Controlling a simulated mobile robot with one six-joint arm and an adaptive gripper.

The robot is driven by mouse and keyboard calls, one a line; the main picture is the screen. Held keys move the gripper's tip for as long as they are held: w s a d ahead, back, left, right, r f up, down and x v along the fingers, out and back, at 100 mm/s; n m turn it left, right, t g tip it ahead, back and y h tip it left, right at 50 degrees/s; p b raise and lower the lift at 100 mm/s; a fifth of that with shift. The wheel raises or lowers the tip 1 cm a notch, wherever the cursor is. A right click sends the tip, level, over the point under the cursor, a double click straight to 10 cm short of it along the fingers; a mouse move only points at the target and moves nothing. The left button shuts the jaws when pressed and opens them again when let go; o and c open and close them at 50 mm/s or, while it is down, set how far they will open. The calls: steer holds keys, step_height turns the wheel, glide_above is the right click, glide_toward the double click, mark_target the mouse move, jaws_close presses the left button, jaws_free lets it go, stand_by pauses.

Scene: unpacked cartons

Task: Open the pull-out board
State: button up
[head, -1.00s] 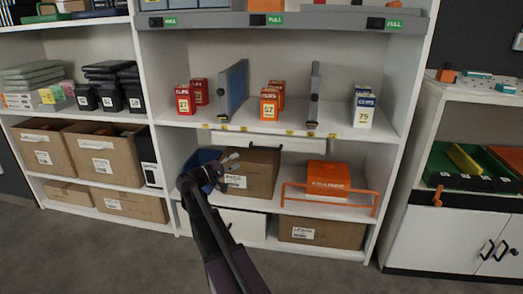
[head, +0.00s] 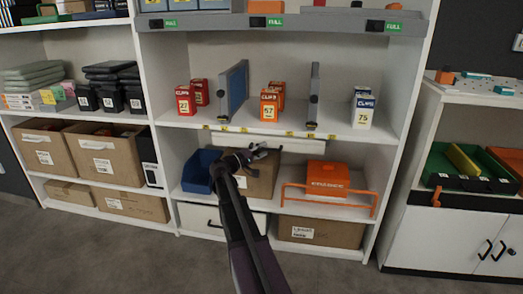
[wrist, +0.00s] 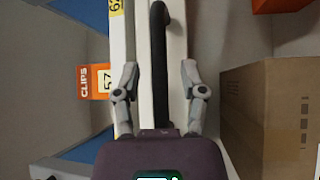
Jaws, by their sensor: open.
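The pull-out board (head: 300,145) is a white panel just under the middle shelf's front edge. It looks pushed in. In the wrist view the white board (wrist: 178,50) runs upright in the picture, with a black bar handle (wrist: 158,70) along it. My gripper (head: 262,150) is in front of the board. In the wrist view my gripper (wrist: 159,68) is open, with one finger on each side of the handle. A gap shows on both sides. I cannot tell how deep the handle sits between the fingers.
Below the board are a blue bin (head: 197,172), a cardboard box (head: 262,182) and an orange box (head: 327,176) behind an orange rail (head: 330,203). Orange clip boxes (head: 269,105) and upright dividers (head: 313,95) stand on the shelf above. The floor in front is clear.

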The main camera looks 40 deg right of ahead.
steer(key=shift+d, duration=0.35)
